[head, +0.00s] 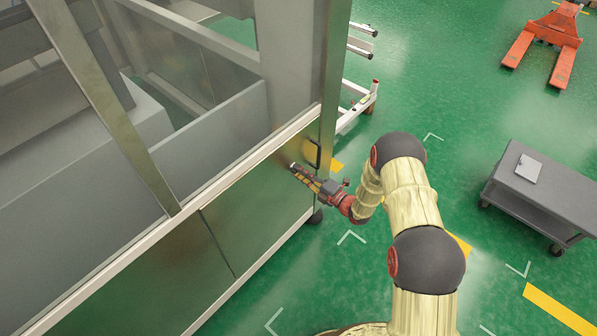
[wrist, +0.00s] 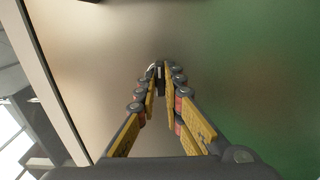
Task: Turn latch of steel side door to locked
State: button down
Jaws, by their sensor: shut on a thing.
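The steel side door (head: 245,210) is the brushed metal panel at the right end of the machine's side. It also fills most of the wrist view (wrist: 105,60). My gripper (head: 294,168) reaches it from the right, with its fingertips at the panel face below the upper rail. In the wrist view my gripper (wrist: 161,73) has its fingers nearly together, shut on the small dark latch (wrist: 160,80). Most of the latch is hidden between the fingertips, and I cannot tell which way it is turned. In the head view the fingers cover it.
A black handle-like fitting (head: 312,154) sits on the panel near the corner, close to my gripper. A grey cart (head: 530,195) stands at the right and an orange pallet jack (head: 545,45) at the top right.

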jog(key=shift+f, duration=0.1)
dwell(0.3)
jog(key=shift+s+n+b, duration=0.1)
jog(key=shift+n+b, duration=0.4)
jog(key=shift+n, duration=0.9)
jog(key=n+b, duration=0.1)
jog(key=n, duration=0.1)
jog(key=shift+n, duration=0.4)
jog(key=shift+n+b, duration=0.65)
jog(key=shift+n, duration=0.75)
